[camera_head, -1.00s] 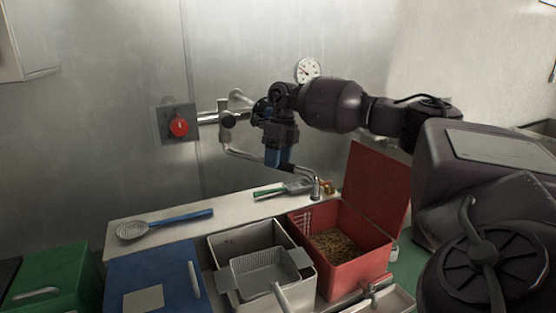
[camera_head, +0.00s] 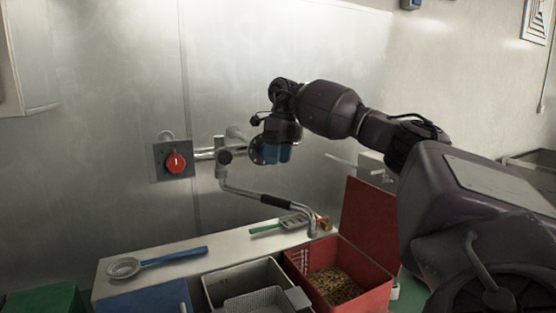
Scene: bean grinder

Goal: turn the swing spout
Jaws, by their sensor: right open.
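The swing spout (camera_head: 249,194) is a chrome pipe with a black grip sleeve. It runs from the wall fitting (camera_head: 222,157) down and to the right, and its outlet end hangs near the back edge of the red bin. My right gripper (camera_head: 276,156) has blue fingers and is above the spout, just right of the wall fitting. It is open and appears clear of the spout, with the sleeve fully visible below it. My left gripper is not in view.
A red knob (camera_head: 175,162) is on a wall plate at the left. A red open-lidded bin (camera_head: 356,283) holds beans. Beside it is a grey bin (camera_head: 214,289) with a mesh basket. A blue-handled strainer (camera_head: 124,268) and a green-handled scoop (camera_head: 268,229) lie on the ledge.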

